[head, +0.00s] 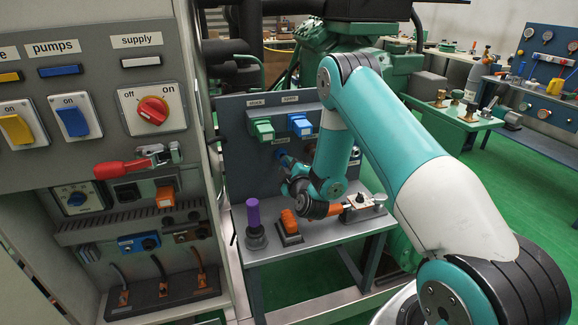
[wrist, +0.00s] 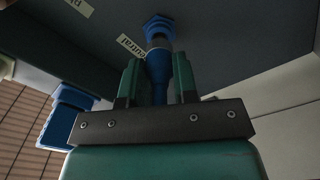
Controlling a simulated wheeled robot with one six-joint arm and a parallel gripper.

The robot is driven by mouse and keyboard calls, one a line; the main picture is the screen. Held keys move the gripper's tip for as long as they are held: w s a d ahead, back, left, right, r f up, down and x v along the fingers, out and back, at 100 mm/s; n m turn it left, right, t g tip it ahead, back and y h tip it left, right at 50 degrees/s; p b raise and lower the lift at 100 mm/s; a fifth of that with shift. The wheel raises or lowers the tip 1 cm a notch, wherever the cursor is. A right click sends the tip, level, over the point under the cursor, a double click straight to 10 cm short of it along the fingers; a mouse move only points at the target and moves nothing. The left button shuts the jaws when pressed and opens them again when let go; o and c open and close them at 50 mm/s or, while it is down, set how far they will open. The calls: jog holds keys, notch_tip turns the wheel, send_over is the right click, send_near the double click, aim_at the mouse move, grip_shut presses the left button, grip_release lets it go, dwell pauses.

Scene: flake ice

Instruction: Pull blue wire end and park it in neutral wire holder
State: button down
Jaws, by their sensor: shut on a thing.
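My gripper (wrist: 158,85) is shut on the blue wire end (wrist: 157,68), which sits between its two green fingers in the wrist view. The wire end's far tip, with a grey band, meets a blue hexagonal holder (wrist: 158,25) on the dark panel. A label ending in "eutral" (wrist: 131,45) is beside that holder. I cannot tell how deep the tip sits in it. In the head view my gripper (head: 284,160) is at the grey panel, below the blue block, and the wire end is mostly hidden.
Green (head: 263,130) and blue (head: 300,125) blocks stick out of the panel above my gripper. A purple-handled piece (head: 253,214) and an orange piece (head: 289,222) stand on the bench below. The switch cabinet (head: 90,120) is close on the left.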

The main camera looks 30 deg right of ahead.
jog(key=shift+p+x, duration=0.8)
jog(key=shift+p, duration=0.85)
jog(key=shift+r, duration=0.1)
jog(key=c, duration=0.5)
grip_release()
jog(key=shift+b+v, duration=1.15)
jog(key=shift+b, duration=0.65)
jog(key=shift+s, duration=0.1)
jog(key=shift+b+v, duration=0.75)
jog(key=shift+v, duration=0.25)
